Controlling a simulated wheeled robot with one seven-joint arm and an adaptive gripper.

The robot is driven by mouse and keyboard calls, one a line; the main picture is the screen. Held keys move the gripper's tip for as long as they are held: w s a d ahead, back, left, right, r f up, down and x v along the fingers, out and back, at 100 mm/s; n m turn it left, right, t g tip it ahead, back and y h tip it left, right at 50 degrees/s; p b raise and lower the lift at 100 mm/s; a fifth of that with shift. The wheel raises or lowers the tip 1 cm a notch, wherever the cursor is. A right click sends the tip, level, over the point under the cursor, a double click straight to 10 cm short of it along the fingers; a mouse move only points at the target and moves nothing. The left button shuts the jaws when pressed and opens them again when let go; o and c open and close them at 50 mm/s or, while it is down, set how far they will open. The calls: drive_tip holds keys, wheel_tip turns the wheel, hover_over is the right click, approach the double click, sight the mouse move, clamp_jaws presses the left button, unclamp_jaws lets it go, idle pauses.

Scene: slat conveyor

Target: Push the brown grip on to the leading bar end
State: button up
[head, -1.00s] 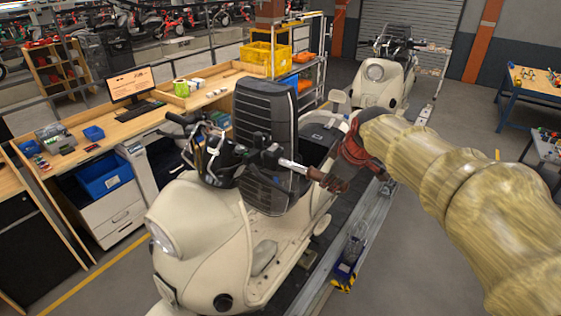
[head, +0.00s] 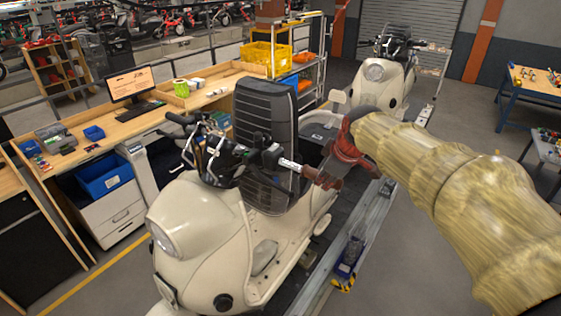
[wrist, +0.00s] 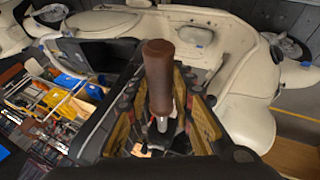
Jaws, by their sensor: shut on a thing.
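The near cream scooter (head: 205,235) stands on the slat conveyor. Its bare silver bar end (head: 290,164) points right, towards my gripper (head: 332,176). The brown grip (head: 312,173) is in line with the bar end and meets its silver part; a short silver stretch shows to the grip's left. In the wrist view the brown grip (wrist: 159,75) stands out between the fingers of my gripper (wrist: 165,105), which is shut on it. Silver metal shows just below the grip there. How deep the bar sits inside the grip is hidden.
A second cream scooter (head: 380,80) stands farther back on the line. A workbench (head: 120,125) with a monitor and blue bins is on the left. The conveyor's metal side rail (head: 365,232) runs below my arm. Open floor lies to the right.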

sight(301, 167)
drive_tip(key=shift+w+a, duration=0.35)
drive_tip(key=shift+a, duration=0.15)
drive_tip(key=shift+w+a, duration=0.1)
drive_tip(key=shift+a, duration=0.05)
drive_tip(key=shift+w+a, duration=0.55)
drive_tip(key=shift+a, duration=0.2)
drive_tip(key=shift+w+a, duration=0.1)
drive_tip(key=shift+a, duration=0.05)
idle(0.5)
drive_tip(key=shift+w+a+p, duration=0.4)
drive_tip(key=shift+w+a, duration=0.15)
drive_tip(key=shift+a, duration=0.15)
drive_tip(key=shift+a, duration=0.1)
idle(0.3)
drive_tip(key=shift+w+a, duration=0.65)
drive_tip(key=shift+a, duration=0.15)
idle(0.3)
drive_tip(key=o, duration=1.1)
drive_tip(key=shift+a, duration=0.1)
drive_tip(key=shift+c, duration=0.2)
